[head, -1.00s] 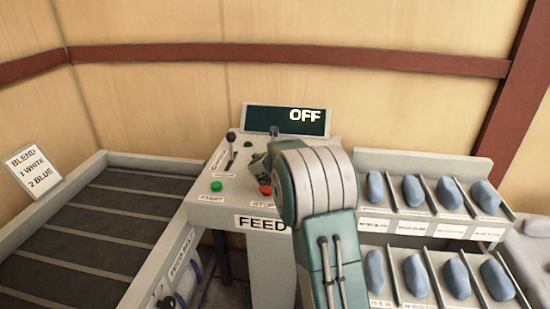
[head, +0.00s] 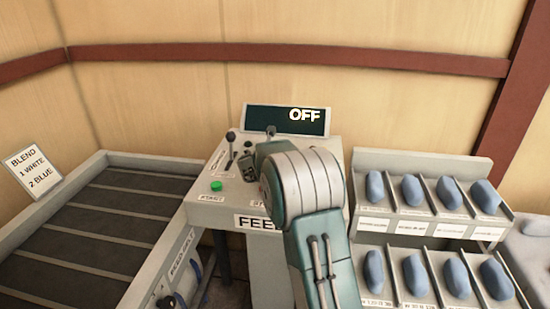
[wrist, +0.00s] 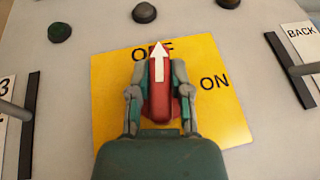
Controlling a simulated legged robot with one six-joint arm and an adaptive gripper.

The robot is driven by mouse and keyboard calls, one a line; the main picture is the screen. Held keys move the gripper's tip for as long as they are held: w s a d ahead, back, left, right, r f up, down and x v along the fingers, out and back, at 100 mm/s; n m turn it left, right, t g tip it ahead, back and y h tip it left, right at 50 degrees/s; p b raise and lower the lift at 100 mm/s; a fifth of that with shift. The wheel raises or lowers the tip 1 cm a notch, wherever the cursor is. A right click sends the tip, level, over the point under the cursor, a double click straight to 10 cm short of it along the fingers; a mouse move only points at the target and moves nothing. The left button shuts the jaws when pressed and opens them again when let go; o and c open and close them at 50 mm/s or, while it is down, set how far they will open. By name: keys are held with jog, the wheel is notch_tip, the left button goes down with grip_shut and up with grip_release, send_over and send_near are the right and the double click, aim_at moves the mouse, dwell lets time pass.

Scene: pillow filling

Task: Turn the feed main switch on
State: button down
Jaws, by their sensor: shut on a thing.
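The feed main switch (wrist: 159,98) is a red knob with a white arrow on a yellow plate (wrist: 225,125) marked OFF and ON. In the wrist view its arrow points up at OFF; ON is to the right. My gripper (wrist: 159,78) is shut on the red knob, one finger on each side. In the head view my gripper (head: 248,167) is low over the feed panel (head: 205,197), and my arm hides the switch. The display (head: 285,119) behind the panel reads OFF.
A black-knobbed lever (head: 231,148) and a green button (head: 216,186) are on the panel's left. A conveyor (head: 95,220) lies left, with a blend card (head: 32,172) beside it. Racks of blue pieces (head: 410,190) stand right.

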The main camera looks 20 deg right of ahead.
jog(key=m+g+h, duration=0.1)
jog(key=m+g, duration=0.1)
jog(key=m+g+h, duration=0.2)
jog(key=m+g, duration=0.1)
jog(key=shift+w+a+f, duration=0.1)
jog(key=shift+a, duration=0.05)
jog(key=shift+m+g+h, duration=0.5)
jog(key=shift+m+g, duration=1.7)
jog(key=shift+g, duration=0.2)
jog(key=shift+m+g, duration=0.3)
jog(key=shift+g, duration=0.1)
jog(key=c, duration=0.6)
grip_release()
jog(key=shift+o, duration=0.2)
jog(key=v, duration=1.1)
jog(key=shift+w+f, duration=0.1)
jog(key=shift+a+r, duration=0.3)
jog(key=shift+a, duration=0.2)
